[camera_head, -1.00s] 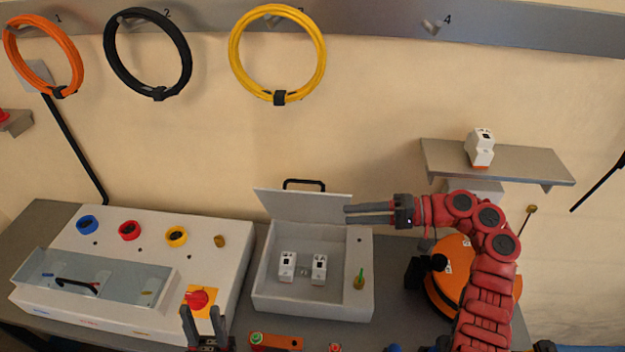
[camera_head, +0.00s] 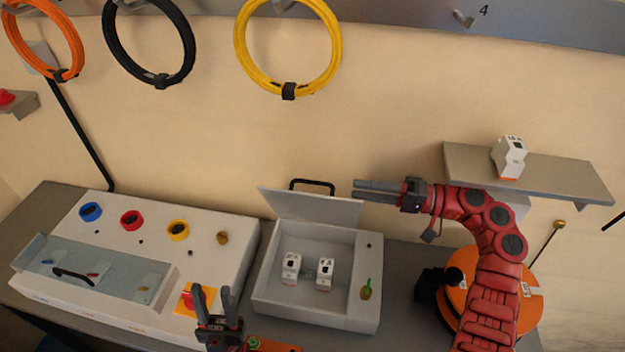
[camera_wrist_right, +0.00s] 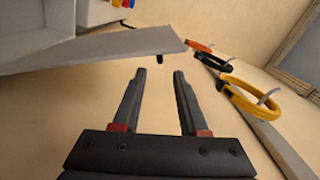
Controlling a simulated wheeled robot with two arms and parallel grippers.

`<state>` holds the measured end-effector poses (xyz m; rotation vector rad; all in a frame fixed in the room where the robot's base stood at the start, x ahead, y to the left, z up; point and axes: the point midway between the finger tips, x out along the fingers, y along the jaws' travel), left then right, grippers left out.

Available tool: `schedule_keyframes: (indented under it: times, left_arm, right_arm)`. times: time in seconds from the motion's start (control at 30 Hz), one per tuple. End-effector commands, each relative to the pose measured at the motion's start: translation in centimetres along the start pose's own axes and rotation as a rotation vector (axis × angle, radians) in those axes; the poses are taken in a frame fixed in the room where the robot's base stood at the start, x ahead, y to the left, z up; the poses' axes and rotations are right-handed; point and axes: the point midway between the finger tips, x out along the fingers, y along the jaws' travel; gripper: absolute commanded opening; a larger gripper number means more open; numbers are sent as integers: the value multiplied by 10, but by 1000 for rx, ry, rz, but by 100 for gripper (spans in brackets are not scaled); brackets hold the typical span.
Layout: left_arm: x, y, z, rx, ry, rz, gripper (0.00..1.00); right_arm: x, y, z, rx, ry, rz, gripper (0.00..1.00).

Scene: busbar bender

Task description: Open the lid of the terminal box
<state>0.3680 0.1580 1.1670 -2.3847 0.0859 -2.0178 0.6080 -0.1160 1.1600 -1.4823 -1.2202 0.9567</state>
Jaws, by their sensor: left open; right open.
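The terminal box (camera_head: 262,305) stands open in the middle of the bench. Its lid (camera_head: 312,207) is hinged at the back and raised, with a black handle (camera_head: 312,184) at its top edge. My right gripper (camera_head: 356,190) is beside the lid's right end, jaws open and empty, pointing left. In the right wrist view its open fingers (camera_wrist_right: 161,76) show below a grey panel (camera_wrist_right: 100,50), apart from it. My left gripper (camera_head: 212,293) is open and empty, in front of the box's left corner.
A control panel (camera_head: 215,262) with coloured knobs and a red switch lies left of the box. An orange reel (camera_head: 500,300) stands at the right. A shelf (camera_head: 560,176) holds a white module (camera_head: 509,157). Cable coils (camera_head: 288,88) hang on the wall.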

Motion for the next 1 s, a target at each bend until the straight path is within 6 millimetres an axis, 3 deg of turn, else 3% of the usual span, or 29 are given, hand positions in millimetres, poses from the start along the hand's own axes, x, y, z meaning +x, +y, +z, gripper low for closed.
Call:
schedule_keyframes:
  times: [0.2,0.5,0.93,1.0]
  left_arm:
    - [1,0,0,0,0,0,42]
    - [1,0,0,0,0,0,42]
    - [1,0,0,0,0,0,42]
    - [1,0,0,0,0,0,42]
  right_arm:
    - [56,0,1,0,-4,-2,42]
    - [106,0,0,0,-2,-1,42]
    - [116,0,-1,-1,1,0,42]
    - [116,0,-1,0,1,0,30]
